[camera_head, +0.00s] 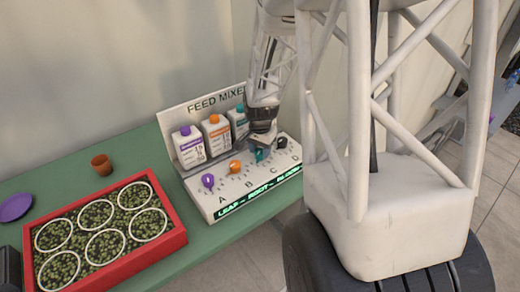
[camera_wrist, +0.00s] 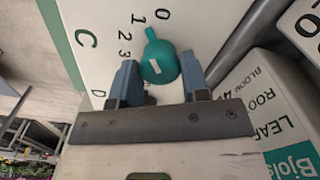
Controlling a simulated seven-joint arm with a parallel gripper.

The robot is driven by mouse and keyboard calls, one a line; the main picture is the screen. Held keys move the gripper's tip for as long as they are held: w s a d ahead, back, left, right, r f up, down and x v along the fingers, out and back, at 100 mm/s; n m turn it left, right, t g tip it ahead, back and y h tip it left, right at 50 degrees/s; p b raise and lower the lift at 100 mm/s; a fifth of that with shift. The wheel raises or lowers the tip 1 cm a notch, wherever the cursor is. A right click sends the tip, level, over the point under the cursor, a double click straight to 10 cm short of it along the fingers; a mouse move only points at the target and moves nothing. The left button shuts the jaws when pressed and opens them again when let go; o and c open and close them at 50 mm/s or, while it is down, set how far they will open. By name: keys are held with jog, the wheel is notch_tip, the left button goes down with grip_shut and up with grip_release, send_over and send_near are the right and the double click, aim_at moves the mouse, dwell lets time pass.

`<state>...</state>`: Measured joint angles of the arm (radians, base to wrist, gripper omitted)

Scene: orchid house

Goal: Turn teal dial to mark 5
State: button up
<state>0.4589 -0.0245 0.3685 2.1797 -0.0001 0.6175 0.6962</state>
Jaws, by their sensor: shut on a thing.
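The teal dial (camera_wrist: 160,62) sits on the white panel beside the letter C, with marks 0, 1, 2 and 3 readable around it in the wrist view. Its narrow nose points between 0 and 1, and a white bar shows on its body. Higher marks, including 5, are not visible there. My gripper (camera_wrist: 160,78) has its blue fingers on either side of the dial and is shut on it. In the head view, my gripper (camera_head: 263,142) reaches down over the teal dial (camera_head: 260,156), partly covering it.
The feed mixer (camera_head: 228,203) also carries a purple dial (camera_head: 208,181), an orange dial (camera_head: 235,167) and a black dial (camera_head: 282,142). Bottles (camera_head: 190,148) stand behind them. A red tray (camera_head: 180,238) of round pots, a brown cup (camera_head: 101,165) and a purple saucer (camera_head: 16,207) are left.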

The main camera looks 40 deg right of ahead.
jog(key=n, duration=1.3)
jog(key=shift+n, duration=0.4)
jog(key=n, duration=1.3)
jog(key=shift+n, duration=0.3)
jog(key=o, duration=0.9)
